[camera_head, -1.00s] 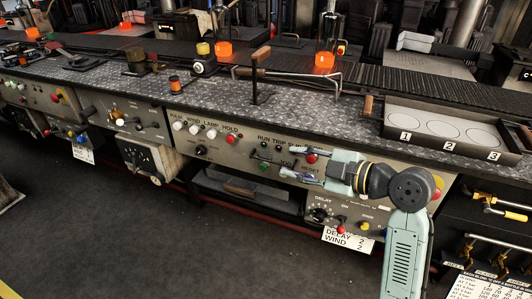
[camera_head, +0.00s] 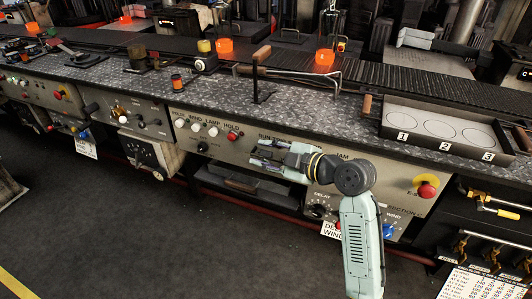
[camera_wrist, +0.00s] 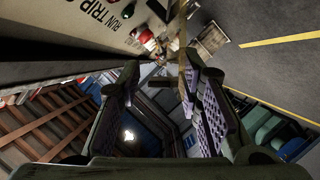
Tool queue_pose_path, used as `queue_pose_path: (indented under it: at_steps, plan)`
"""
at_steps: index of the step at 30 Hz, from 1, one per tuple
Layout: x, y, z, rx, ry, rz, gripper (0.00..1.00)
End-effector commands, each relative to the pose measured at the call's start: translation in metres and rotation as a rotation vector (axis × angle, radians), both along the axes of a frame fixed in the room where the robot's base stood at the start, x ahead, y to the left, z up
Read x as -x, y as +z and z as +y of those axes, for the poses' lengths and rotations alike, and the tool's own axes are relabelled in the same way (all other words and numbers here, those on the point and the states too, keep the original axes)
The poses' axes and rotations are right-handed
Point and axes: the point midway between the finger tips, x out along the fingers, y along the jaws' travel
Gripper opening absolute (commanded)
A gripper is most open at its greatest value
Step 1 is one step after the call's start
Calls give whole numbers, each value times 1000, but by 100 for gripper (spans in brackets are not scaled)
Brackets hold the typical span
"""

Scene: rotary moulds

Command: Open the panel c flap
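My gripper (camera_head: 258,156) is in front of the middle control panel (camera_head: 215,143), over its RUN TRIP lettering. Its two fingers are apart, with nothing seen between them; they also show in the wrist view (camera_wrist: 158,80). Below and left of the gripper is a dark recess with a wooden handle (camera_head: 240,184). My gripper and arm hide much of the panel's middle. I cannot tell whether the gripper touches the panel.
A white-faced box (camera_head: 150,153) juts out under the panel to the left. A red stop button (camera_head: 426,190) on yellow is right of my arm. A tray numbered 1, 2, 3 (camera_head: 395,151) lies on the bench. The dark floor (camera_head: 130,240) in front is clear.

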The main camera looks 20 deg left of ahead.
Motion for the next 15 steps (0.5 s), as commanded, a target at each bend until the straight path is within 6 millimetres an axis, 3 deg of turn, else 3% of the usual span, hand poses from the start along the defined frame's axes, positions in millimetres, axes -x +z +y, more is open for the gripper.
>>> queue_pose_path:
  at_steps: [15]
  plan:
    - [0, 1, -1, -1, -1, -1, 0]
